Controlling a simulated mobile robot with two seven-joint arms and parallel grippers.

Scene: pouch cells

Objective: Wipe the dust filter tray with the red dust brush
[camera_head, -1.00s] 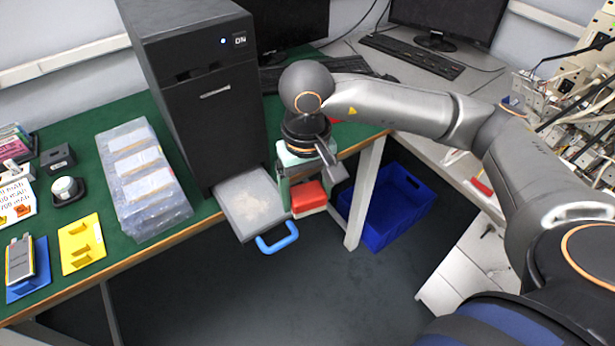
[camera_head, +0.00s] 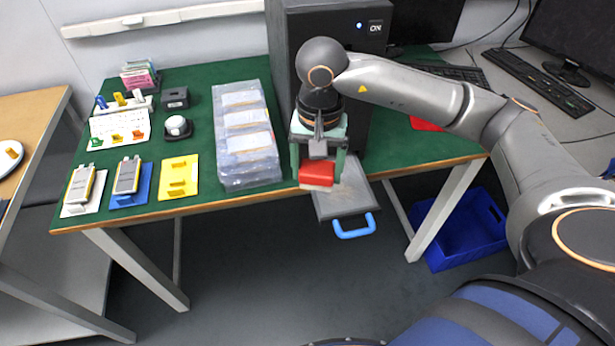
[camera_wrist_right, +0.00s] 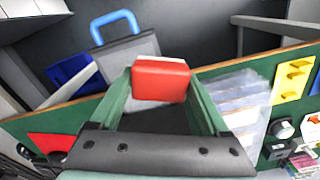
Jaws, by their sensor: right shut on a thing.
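The dust filter tray (camera_head: 342,203) is a grey drawer with a blue handle (camera_head: 354,227), pulled out from the black cabinet (camera_head: 285,50) over the table's front edge. In the head view its left part is covered by my right gripper. My right gripper (camera_head: 318,180) is shut on the red dust brush (camera_head: 317,173), which is held at the tray's left side. In the right wrist view the brush (camera_wrist_right: 161,79) sits between the green fingers, with the tray (camera_wrist_right: 128,50) behind it. I cannot tell whether the brush touches the tray. My left gripper is not in view.
Clear plastic boxes (camera_head: 247,150) stand just left of the gripper. Farther left are a yellow holder (camera_head: 179,177), a blue holder with a cell (camera_head: 128,178) and small parts. A blue crate (camera_head: 462,235) lies on the floor at right.

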